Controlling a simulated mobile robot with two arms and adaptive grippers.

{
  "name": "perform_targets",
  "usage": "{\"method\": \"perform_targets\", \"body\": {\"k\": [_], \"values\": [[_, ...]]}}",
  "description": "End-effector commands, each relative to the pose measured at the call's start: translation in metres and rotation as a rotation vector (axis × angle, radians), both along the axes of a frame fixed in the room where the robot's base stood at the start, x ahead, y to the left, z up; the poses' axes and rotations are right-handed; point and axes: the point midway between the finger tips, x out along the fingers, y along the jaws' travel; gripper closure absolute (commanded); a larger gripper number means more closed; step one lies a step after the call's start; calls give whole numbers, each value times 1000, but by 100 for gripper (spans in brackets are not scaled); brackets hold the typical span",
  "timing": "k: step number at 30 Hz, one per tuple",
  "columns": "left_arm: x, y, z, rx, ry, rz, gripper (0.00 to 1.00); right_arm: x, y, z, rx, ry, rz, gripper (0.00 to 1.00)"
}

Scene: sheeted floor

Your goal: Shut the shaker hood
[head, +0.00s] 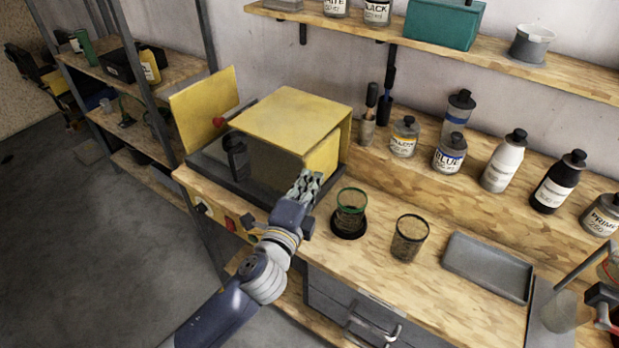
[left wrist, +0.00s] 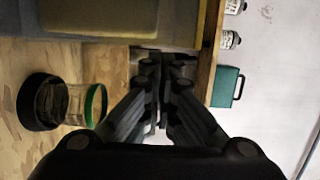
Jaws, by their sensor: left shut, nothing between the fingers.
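The shaker is a yellow box on a dark base (head: 205,172) at the left end of the workbench. Its hood shows a yellow top (head: 293,118) and right side. A yellow door panel (head: 203,108) with a red knob (head: 219,122) stands swung open at the left, leaving the front open. A dark lidded container (head: 236,152) stands inside the opening. My left gripper (head: 304,186) is shut and empty, just in front of the hood's right side; whether it touches is unclear. Its closed fingers also show in the left wrist view (left wrist: 158,128). My right gripper is not seen.
A green-rimmed glass (head: 351,202) on a black coaster and a dark-rimmed glass (head: 408,238) stand right of my left gripper. A grey tray (head: 488,266) lies farther right. Several bottles line the back. A shelf (head: 450,42) hangs above.

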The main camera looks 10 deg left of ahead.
Motion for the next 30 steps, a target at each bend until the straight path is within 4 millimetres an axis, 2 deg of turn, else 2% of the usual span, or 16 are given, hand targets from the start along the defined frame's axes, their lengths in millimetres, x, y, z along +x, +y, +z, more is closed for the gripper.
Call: {"method": "perform_targets", "body": {"k": [9,14,20,30], "values": [[0,1,0,1,0,0,100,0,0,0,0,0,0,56],[5,14,0,3,0,1,100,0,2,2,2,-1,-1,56],[20,56,2,7,-2,3,100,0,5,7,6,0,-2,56],[53,146,0,5,-2,3,100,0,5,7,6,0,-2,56]]}}
